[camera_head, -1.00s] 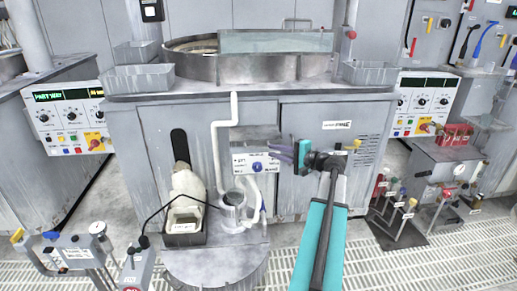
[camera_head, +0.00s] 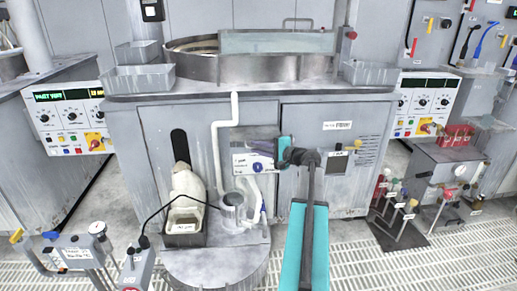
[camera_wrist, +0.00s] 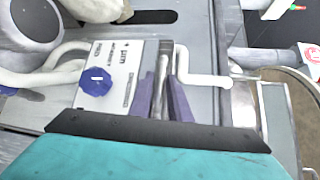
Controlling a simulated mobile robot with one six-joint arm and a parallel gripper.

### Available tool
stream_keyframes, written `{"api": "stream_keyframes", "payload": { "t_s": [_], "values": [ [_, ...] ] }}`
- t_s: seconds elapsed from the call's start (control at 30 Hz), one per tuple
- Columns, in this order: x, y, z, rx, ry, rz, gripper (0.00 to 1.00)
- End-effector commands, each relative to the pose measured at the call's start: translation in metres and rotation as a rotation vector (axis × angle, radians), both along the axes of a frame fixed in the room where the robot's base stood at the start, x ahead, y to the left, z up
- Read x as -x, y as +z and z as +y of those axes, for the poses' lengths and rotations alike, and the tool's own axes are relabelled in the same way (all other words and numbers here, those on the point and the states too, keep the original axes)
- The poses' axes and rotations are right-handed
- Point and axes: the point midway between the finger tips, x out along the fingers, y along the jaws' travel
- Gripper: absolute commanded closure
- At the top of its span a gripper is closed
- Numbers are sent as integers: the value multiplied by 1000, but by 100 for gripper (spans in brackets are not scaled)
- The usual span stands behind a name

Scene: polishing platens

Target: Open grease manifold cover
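A small white-grey box with a blue knob (camera_head: 257,168) stands on the front of the middle cabinet; its label is too small to read, and I take it for the grease manifold. It also shows in the wrist view (camera_wrist: 119,66), with the knob facing the camera. My gripper (camera_head: 276,158) is at the box's right side. In the wrist view its two purple fingers (camera_wrist: 162,84) stand apart, one either side of a thin upright metal strip at the box's right edge. I cannot tell if they touch it. In the head view my gripper hides that edge.
A clear cup (camera_head: 233,208) and a dark-rimmed bin (camera_head: 184,224) stand below left.

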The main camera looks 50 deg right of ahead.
Motion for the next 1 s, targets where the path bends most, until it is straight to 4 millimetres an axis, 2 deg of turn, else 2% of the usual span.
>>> {"api": "stream_keyframes", "payload": {
  "t_s": [0.07,0.2,0.63,1.0],
  "values": [
    [0,0,0,0,0,0,83],
    [0,0,0,0,0,0,100],
    [2,2,-1,-4,-2,6,100],
    [2,17,-1,-41,-3,49,100]
  ]
}}
